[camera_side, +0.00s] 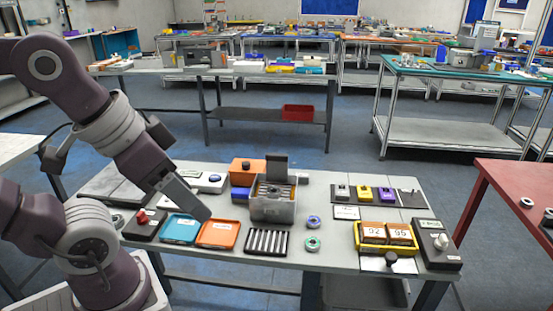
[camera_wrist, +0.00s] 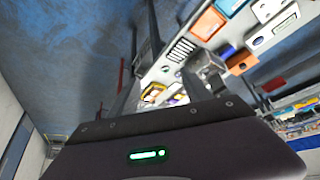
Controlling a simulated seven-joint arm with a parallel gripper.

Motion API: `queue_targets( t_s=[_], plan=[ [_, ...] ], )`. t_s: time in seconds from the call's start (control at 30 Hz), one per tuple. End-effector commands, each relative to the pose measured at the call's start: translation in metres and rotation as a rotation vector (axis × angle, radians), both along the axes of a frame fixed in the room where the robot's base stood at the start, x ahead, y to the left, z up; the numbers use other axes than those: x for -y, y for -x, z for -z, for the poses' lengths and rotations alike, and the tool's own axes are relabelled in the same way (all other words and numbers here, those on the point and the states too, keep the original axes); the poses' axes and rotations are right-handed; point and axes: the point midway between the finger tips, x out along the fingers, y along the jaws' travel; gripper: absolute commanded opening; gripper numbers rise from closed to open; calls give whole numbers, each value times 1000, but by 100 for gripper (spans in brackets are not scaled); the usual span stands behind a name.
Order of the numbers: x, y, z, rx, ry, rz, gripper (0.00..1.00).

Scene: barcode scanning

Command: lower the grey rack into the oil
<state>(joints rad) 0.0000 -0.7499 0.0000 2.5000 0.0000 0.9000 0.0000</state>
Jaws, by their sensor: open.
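A grey metal box (camera_side: 272,209) with a raised lid (camera_side: 276,167) stands near the middle of the table. Its opening shows several light strips or slots inside; I cannot tell whether these are the grey rack, and no oil surface can be made out. The box also shows in the wrist view (camera_wrist: 212,66), partly behind a finger. My gripper (camera_side: 200,208) is high at the left of the box, near the orange tray in the picture and apart from the box. In the wrist view my gripper (camera_wrist: 172,48) is open, with nothing between its fingers.
A blue tray (camera_side: 181,229), an orange tray (camera_side: 219,235) and a black slotted holder (camera_side: 267,241) lie along the front. A yellow tray (camera_side: 372,248) with numbered blocks is farther right.

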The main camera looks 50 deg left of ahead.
Motion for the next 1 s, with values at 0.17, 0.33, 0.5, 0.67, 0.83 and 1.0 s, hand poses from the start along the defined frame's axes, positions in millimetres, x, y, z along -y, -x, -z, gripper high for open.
queue_targets(
  t_s=[0.17, 0.33, 0.5, 0.67, 0.83, 1.0],
  plan=[
    [0, 0, 0, 0, 0, 0, 51],
    [-9, -43, -30, -63, -14, 63, 38],
    [-60, -159, -59, -201, -60, 239, 38],
    [-133, -258, -30, -325, -121, 444, 38],
    [-190, -314, 28, -428, -172, 661, 38],
    [-209, -329, 57, -466, -190, 764, 38]
  ],
)
